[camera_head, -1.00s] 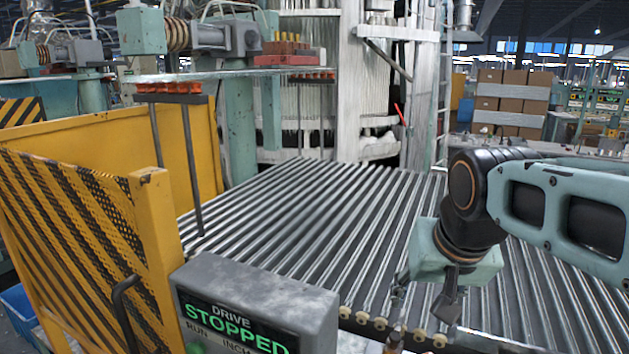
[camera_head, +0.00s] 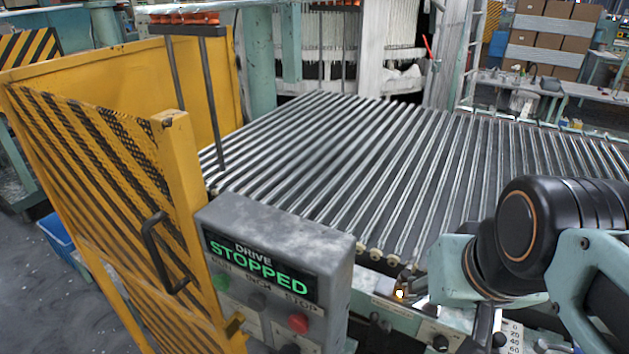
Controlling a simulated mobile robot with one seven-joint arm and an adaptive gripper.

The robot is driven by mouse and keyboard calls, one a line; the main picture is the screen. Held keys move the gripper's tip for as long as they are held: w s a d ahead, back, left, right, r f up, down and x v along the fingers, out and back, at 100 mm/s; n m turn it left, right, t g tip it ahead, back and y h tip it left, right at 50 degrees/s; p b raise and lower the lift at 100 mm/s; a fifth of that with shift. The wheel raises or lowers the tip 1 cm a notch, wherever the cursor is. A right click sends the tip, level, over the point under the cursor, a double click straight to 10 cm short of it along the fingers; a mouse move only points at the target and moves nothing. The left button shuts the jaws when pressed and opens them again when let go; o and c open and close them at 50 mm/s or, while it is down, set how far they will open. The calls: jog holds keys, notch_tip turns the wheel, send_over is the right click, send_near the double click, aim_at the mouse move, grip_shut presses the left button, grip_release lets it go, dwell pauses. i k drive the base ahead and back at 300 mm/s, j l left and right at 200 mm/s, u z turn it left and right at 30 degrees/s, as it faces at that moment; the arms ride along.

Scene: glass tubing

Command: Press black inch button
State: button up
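The grey control box (camera_head: 275,240) stands at the lower middle, with a display reading DRIVE STOPPED in green. Below the display sit a green button (camera_head: 220,283) under RUN, a dark button (camera_head: 258,300) under INCH, and a red button (camera_head: 298,323) under STOP. The dark INCH button is small and dim but uncovered. My gripper (camera_head: 487,325) hangs at the lower right, pointing down, clearly apart from the box and to its right. Its fingers are small and partly hidden, so I cannot tell if they are open or shut.
A yellow striped guard gate (camera_head: 100,190) with a dark handle (camera_head: 163,250) stands directly left of the box. A roller bed (camera_head: 400,165) stretches behind the box. A panel with black knobs (camera_head: 440,342) lies between box and gripper. A dark knob (camera_head: 290,349) sits low on the box.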

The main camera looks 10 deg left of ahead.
aim_at(257, 301)
jog(key=k+u, duration=0.15)
jog(key=u, duration=0.25)
jog(key=k+u, duration=0.1)
jog(key=u, duration=0.3)
jog(key=k+u, duration=0.15)
jog(key=u, duration=0.3)
